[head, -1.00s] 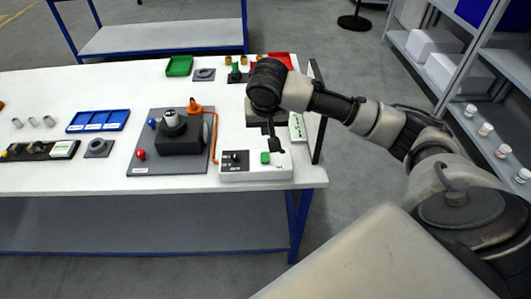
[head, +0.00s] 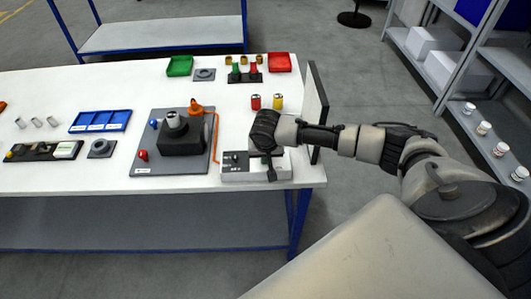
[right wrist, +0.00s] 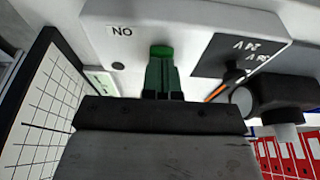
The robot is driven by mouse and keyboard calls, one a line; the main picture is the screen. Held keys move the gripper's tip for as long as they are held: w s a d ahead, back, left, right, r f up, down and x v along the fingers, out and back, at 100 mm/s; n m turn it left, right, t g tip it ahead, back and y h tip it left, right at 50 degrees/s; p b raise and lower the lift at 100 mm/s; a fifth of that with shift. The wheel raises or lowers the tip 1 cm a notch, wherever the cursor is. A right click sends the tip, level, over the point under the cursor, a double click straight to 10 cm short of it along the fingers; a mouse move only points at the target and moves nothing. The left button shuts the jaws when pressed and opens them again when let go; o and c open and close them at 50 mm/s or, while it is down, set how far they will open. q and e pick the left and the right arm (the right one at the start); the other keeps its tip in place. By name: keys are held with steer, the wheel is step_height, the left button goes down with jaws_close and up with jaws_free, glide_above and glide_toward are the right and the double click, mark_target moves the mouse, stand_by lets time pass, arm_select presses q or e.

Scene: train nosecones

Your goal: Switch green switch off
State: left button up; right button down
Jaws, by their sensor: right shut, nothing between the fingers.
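The white switch box (head: 242,176) stands at the front right of the table. In the right wrist view the white box (right wrist: 198,30) carries a label on its face and a green switch (right wrist: 160,52). My right gripper (head: 271,175) is over the right part of the box and hides the green switch in the head view. Its fingers (right wrist: 162,94) are shut with nothing between them. They are right at the green switch in the right wrist view; I cannot tell whether they touch it. My left gripper is not in view.
A grey board (head: 140,165) with a black block (head: 183,143) is left of the box. Red (head: 255,102) and yellow (head: 278,101) cylinders stand behind my right gripper. A dark upright panel (head: 317,105) is at the table's right edge.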

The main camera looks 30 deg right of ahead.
steer(key=shift+s+f, duration=0.1)
steer(key=shift+f, duration=0.15)
stand_by(0.4)
steer(key=shift+w+d+r+p, duration=0.3)
steer(key=shift+w+d+p, duration=0.1)
steer(key=shift+w, duration=0.3)
steer(key=shift+r, duration=0.1)
